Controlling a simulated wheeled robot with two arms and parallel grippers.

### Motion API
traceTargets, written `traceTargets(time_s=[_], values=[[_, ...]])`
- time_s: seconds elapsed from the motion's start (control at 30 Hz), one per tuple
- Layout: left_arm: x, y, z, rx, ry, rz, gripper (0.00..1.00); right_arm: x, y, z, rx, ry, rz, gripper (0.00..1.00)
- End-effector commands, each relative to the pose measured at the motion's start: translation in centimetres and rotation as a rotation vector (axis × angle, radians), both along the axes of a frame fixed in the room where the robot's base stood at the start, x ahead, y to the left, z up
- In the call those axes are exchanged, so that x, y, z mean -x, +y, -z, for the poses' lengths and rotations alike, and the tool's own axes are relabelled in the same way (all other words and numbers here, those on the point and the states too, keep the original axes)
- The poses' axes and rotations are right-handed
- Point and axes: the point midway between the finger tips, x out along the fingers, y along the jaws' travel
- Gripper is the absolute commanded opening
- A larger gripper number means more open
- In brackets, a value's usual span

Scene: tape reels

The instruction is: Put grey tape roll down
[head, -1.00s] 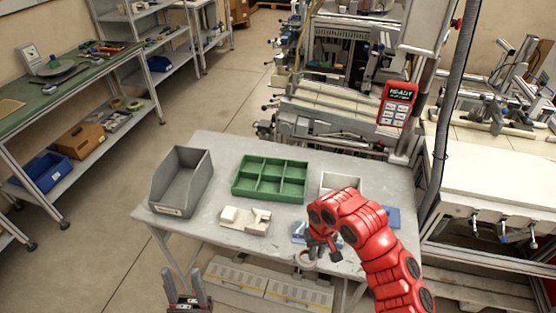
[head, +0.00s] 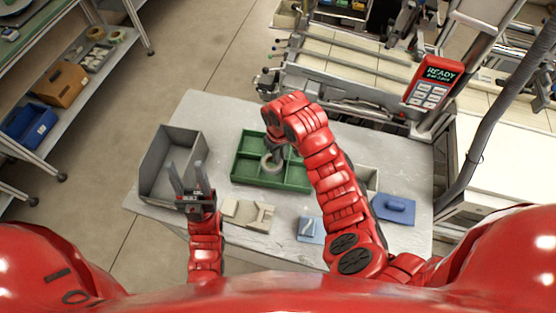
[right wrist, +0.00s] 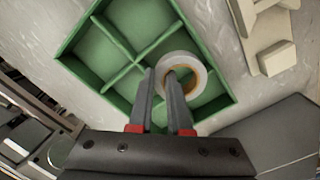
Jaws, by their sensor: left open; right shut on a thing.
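The grey tape roll (head: 271,163) is held over the green divided tray (head: 272,184) in the head view. My right gripper (head: 277,155) is shut on it. In the right wrist view, one finger shows at the hole of the roll (right wrist: 203,72) and the other outside its ring. The roll overlaps a compartment near one corner of the tray (right wrist: 213,113); I cannot tell whether it touches the tray. My left gripper (head: 188,172) is open and empty, in front of the grey bin.
The grey open bin (head: 160,186) stands left of the tray on the table (head: 205,103). White blocky parts (head: 247,213), a light blue piece (head: 310,229) and a dark blue piece (head: 394,207) lie nearer the front. A small light box (head: 371,178) is partly hidden by my right arm.

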Motion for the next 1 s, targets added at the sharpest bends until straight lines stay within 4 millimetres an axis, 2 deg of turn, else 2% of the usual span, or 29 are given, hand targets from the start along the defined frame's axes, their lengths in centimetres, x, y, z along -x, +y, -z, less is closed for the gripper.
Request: traceTargets(time_s=[0.03, 0.17, 0.27, 0.4, 0.83, 0.87, 0.9, 1.0], values=[[0.0, 0.0, 0.9, 0.000, 0.000, 0.000, 0.50, 0.0, 0.1, 1.2, -0.003, 0.001, 0.001, 0.00], [0.0, 0.0, 1.6, 0.000, 0.000, 0.000, 0.50, 0.0, 0.0, 2.4, -0.001, 0.000, 0.002, 0.00], [0.0, 0.0, 2.9, 0.000, 0.000, 0.000, 0.50, 0.0, 0.0, 4.1, -0.002, 0.000, 0.003, 0.00], [0.0, 0.0, 2.7, 0.000, -0.001, 0.000, 0.50, 0.0, -0.1, 5.6, 0.001, 0.002, 0.002, 0.00], [0.0, 0.0, 3.2, 0.000, 0.000, 0.000, 0.50, 0.0, 0.0, 6.3, -0.001, -0.001, 0.002, 0.00], [0.0, 0.0, 3.0, 0.000, 0.000, 0.000, 0.50, 0.0, 0.0, 6.2, -0.001, -0.001, 0.002, 0.22], [0.0, 0.0, 3.0, 0.000, 0.000, 0.000, 0.50, 0.0, 0.0, 6.1, -0.001, -0.001, 0.002, 0.29], [0.0, 0.0, 3.0, 0.000, -0.001, 0.000, 0.50, 0.0, 0.0, 6.1, -0.001, -0.001, 0.002, 0.29]])
